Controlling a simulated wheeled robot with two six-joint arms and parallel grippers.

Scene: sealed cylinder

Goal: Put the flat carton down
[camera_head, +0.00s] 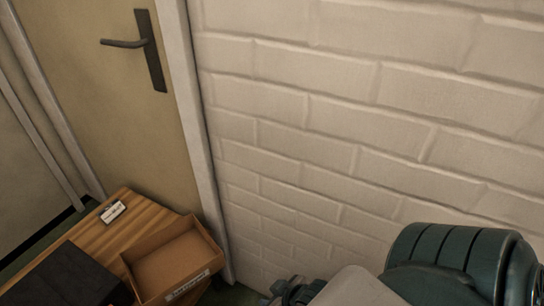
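A shallow open brown cardboard box (158,292) with a white label on its front wall sits at the right end of a wooden table (118,232); I see no closed flat carton that I can name surely. My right gripper (288,291) is partly in view at the bottom edge, right of the box and apart from it. Its fingertips are cut off or hidden, so I cannot tell whether it is open or holds anything. A pale grey shape beside it is cut off by the bottom edge. My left gripper is not in view.
A black box-like thing (62,280) stands on the table left of the brown box. A small white labelled object (113,212) lies near the table's back edge. Behind are a beige door (100,90) with a dark handle and a white brick wall (340,110).

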